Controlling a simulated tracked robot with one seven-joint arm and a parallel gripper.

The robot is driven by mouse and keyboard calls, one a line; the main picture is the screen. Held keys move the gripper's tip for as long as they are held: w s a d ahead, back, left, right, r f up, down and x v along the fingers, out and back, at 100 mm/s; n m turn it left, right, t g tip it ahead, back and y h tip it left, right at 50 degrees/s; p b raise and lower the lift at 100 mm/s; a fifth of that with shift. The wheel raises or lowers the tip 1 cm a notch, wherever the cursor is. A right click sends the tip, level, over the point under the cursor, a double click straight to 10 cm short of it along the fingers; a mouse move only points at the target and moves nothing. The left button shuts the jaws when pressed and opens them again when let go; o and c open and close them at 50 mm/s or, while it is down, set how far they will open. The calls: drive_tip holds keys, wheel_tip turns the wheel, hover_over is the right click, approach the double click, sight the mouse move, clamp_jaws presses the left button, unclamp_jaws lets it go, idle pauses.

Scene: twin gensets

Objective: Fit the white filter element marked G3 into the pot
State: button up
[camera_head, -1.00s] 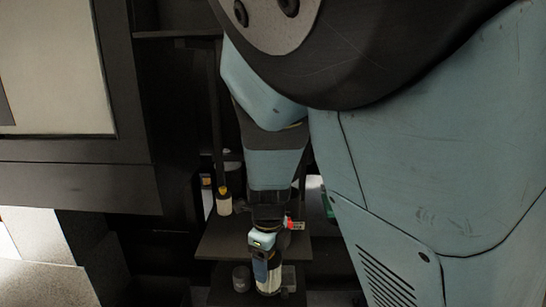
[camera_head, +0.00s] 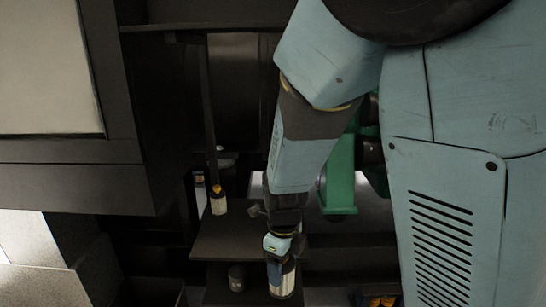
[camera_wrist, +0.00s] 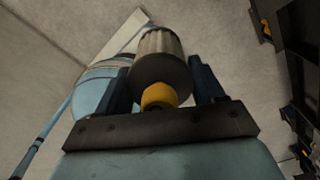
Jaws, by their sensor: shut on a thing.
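My gripper (camera_head: 280,268) is shut on a pale pleated filter element (camera_wrist: 160,42) with a dark end cap and a yellow knob. The wrist view shows the element between the two dark fingers (camera_wrist: 163,84). In the head view the held element (camera_head: 289,284) hangs below my gripper, at the front right of a dark shelf. No G3 mark is readable on it. A second pale element with a yellow top (camera_head: 218,201) stands on the shelf's back left. I cannot clearly make out the pot.
A small dark cylinder (camera_head: 236,278) stands on a lower dark surface, left of my gripper. The dark shelf (camera_head: 222,238) is mostly bare. A dark cabinet (camera_head: 75,190) fills the left side. A green machine part (camera_head: 338,190) stands behind my arm, and yellow items (camera_head: 380,300) lie lower right.

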drive_tip(key=shift+s+d+f, duration=0.1)
drive_tip(key=shift+d+f, duration=0.05)
drive_tip(key=shift+f, duration=0.4)
drive_tip(key=shift+r, duration=0.2)
